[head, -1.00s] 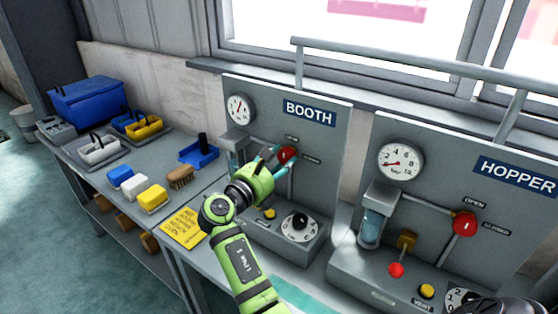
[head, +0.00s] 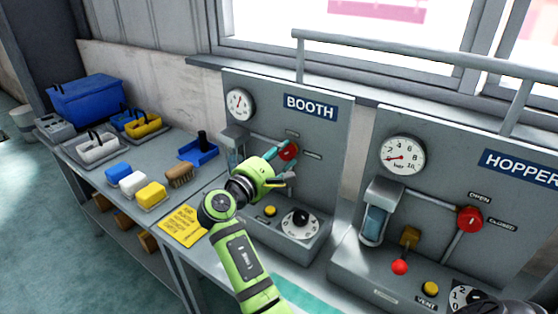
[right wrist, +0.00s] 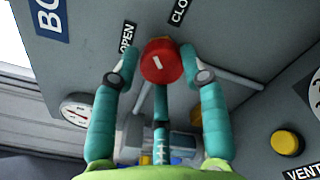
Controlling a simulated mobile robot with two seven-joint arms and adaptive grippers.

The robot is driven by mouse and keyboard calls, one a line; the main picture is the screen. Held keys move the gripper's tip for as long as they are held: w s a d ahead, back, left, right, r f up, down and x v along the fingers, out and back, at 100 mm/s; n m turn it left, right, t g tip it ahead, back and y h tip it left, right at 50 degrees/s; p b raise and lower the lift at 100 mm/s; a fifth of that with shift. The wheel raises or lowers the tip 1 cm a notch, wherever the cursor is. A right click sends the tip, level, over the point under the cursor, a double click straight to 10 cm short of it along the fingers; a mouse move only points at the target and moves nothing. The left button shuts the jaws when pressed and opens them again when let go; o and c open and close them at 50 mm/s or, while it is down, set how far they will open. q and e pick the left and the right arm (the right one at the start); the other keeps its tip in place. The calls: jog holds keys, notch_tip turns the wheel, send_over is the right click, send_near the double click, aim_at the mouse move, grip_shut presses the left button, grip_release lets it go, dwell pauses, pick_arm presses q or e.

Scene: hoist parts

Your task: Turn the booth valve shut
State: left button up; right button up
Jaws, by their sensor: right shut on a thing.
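The booth valve (head: 288,152) is a red round knob on the grey panel under the BOOTH sign (head: 310,107). In the right wrist view the red knob (right wrist: 162,62) has a white mark on its face and sits between the OPEN (right wrist: 127,38) and CLOSED (right wrist: 180,10) labels. My right gripper (head: 279,163) is at the valve, its teal fingers on either side of the knob. It is shut on the valve; the right wrist view shows the fingertips (right wrist: 160,78) flanking it. The fingers and hand partly hide the valve's lower part in the head view.
The booth gauge (head: 240,104) is at the panel's upper left; a yellow button (head: 270,211) and a dial (head: 300,223) are below. The hopper panel (head: 450,130), with its own red valve (head: 469,219), stands to the right. Brushes and trays cover the bench at left.

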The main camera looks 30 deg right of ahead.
jog(key=m+b, duration=0.2)
jog(key=m, duration=0.1)
jog(key=m+b, duration=0.1)
jog(key=shift+s+d+r+m, duration=0.15)
jog(key=shift+d+m, duration=0.1)
jog(key=shift+m, duration=0.15)
jog(key=shift+m+b, duration=1.2)
jog(key=shift+m, duration=0.7)
jog(key=shift+c, duration=0.2)
jog(key=o, duration=1.1)
jog(key=shift+d, duration=0.1)
jog(key=shift+o, duration=0.2)
jog(key=shift+s+d, duration=0.1)
